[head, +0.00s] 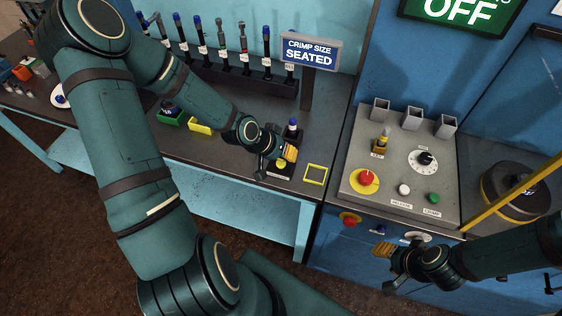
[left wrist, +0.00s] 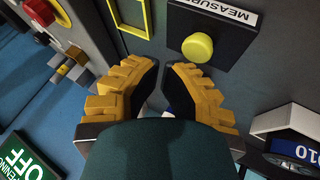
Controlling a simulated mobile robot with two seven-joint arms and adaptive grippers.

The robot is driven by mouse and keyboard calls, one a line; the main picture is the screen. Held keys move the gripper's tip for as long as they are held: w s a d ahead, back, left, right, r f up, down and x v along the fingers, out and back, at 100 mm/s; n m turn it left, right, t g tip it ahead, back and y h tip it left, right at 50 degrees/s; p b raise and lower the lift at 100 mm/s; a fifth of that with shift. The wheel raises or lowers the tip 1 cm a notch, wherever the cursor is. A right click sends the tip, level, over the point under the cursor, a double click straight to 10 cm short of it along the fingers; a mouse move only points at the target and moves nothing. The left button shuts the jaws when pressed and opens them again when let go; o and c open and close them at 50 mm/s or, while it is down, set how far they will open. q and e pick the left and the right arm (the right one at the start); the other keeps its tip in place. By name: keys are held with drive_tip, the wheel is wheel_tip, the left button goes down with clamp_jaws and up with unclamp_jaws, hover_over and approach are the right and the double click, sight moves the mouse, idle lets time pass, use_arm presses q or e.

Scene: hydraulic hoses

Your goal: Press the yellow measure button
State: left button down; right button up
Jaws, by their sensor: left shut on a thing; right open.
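The yellow measure button (left wrist: 197,47) is a round knob on a dark plate with a MEASURE label (left wrist: 228,14) in the left wrist view. In the head view the button (head: 282,162) shows small at the bench's front right. My left gripper (head: 289,153) is right beside it. In the left wrist view my left gripper (left wrist: 161,68) has its yellow-backed fingers close together, just short of the button in the picture; contact cannot be told. My right gripper (head: 385,252) is open and empty, below the front of the control panel.
A yellow square outline (head: 316,174) lies right of the button. A blue-capped fitting (head: 292,127) stands behind my left gripper. The control panel (head: 390,190) with knobs stands to the right.

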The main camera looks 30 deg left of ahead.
use_arm(q)
drive_tip(key=shift+f, duration=0.15)
idle(0.7)
drive_tip(key=shift+f, duration=0.3)
drive_tip(key=shift+f+b, duration=0.45)
drive_tip(key=shift+b, duration=0.15)
idle(0.5)
drive_tip(key=shift+r, duration=0.1)
drive_tip(key=shift+r+p, duration=0.85)
drive_tip(key=shift+p, duration=0.05)
drive_tip(key=shift+r+p, duration=2.2)
drive_tip(key=shift+r, duration=0.3)
